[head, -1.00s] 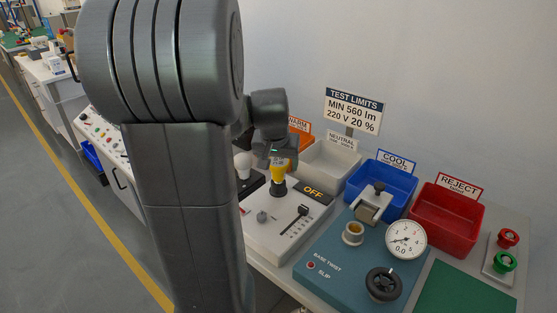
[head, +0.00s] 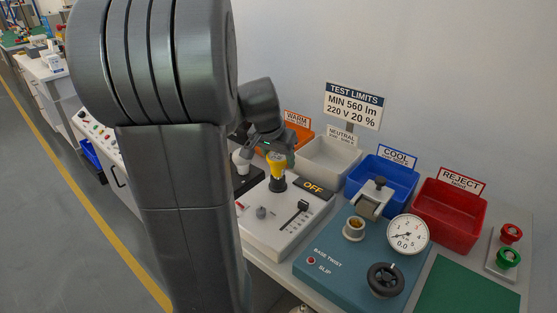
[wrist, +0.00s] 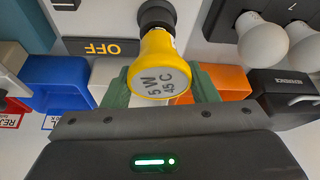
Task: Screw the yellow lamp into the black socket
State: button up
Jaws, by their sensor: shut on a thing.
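The yellow lamp (head: 277,166) stands upright at the black socket (head: 277,184) on the white test panel. My gripper (head: 276,158) is shut on the lamp from above and behind. In the wrist view its green fingers (wrist: 160,88) lie on both sides of the lamp. How deep the lamp's base sits in the socket is hidden.
White bulbs (wrist: 262,40) stand in a dark holder beside the lamp. An OFF display (head: 314,188) and a slider (head: 302,207) are on the panel. Orange, grey, blue (head: 385,180) and red (head: 449,215) bins stand behind. A blue twist tester (head: 335,260) is at right.

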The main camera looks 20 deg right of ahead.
jog(key=m+b, duration=0.1)
jog(key=m, duration=0.1)
jog(key=m+g, duration=0.1)
jog(key=m, duration=0.1)
jog(key=shift+f+m+g+h+b, duration=0.15)
jog(key=shift+m+g+h+b, duration=0.15)
jog(key=shift+h+b, duration=0.1)
jog(key=m+g, duration=0.1)
jog(key=m, duration=0.1)
jog(key=m+g, duration=0.1)
jog(key=m, duration=0.2)
jog(key=shift+s, duration=0.15)
jog(key=m+g, duration=0.1)
jog(key=m, duration=0.1)
jog(key=m+p, duration=0.1)
jog(key=m, duration=0.2)
jog(key=shift+g+y, duration=0.3)
jog(key=shift+g, duration=0.1)
jog(key=m, duration=0.1)
jog(key=m+p, duration=0.1)
jog(key=shift+s+r+m+g+y, duration=0.1)
jog(key=shift+r+m+g+y, duration=0.1)
jog(key=shift+m+g+y, duration=0.15)
jog(key=shift+a+f+m+g+y+p, duration=0.15)
jog(key=shift+m+p, duration=0.1)
jog(key=shift+m, duration=0.3)
jog(key=shift+d+m+g+y+p, duration=0.1)
jog(key=shift+m+p, duration=0.15)
jog(key=shift+m, duration=0.25)
